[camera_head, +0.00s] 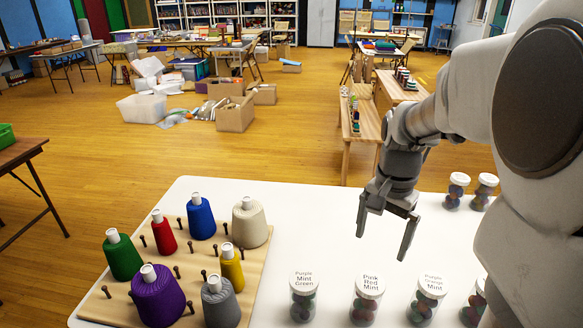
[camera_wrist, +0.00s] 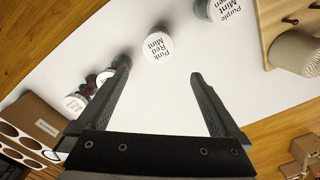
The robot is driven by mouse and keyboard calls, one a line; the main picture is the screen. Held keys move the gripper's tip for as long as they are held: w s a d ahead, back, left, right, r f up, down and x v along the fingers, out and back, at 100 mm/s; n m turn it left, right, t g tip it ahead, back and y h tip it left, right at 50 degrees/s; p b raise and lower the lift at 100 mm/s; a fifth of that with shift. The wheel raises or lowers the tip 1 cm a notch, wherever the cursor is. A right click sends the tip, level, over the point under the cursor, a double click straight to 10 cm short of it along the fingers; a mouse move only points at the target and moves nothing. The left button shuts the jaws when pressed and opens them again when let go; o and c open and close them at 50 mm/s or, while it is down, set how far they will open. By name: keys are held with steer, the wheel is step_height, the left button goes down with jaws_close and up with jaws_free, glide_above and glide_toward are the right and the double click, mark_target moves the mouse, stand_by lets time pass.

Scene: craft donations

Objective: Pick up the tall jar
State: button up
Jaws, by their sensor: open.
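Several clear jars with white lids and coloured contents stand upright on the white table. Along the front are the Purple Mint Green jar (camera_head: 303,303), the Pink Red Mint jar (camera_head: 367,303), the Purple Orange Mint jar (camera_head: 424,305) and one partly hidden jar (camera_head: 474,308). Two more (camera_head: 454,195) (camera_head: 484,194) stand farther back at the right. I cannot tell which is the tall one. My gripper (camera_head: 382,243) is open and empty above the table, between these groups. In the wrist view, the Pink Red Mint lid (camera_wrist: 158,46) lies just beyond the open fingertips (camera_wrist: 160,72).
A wooden peg board (camera_head: 253,270) with several thread cones stands left of the jars. My arm hides the table's right side. A brown holder with round holes (camera_wrist: 30,120) shows at left in the wrist view. Bare white table (camera_head: 320,225) lies left of my gripper.

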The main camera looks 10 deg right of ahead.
mark_target(369, 292)
steer(key=f+b, duration=0.5)
steer(key=f, duration=1.3)
steer(key=shift+d+f, duration=0.1)
steer(key=shift+d, duration=0.1)
steer(key=c, duration=1.3)
steer(key=shift+o, duration=0.2)
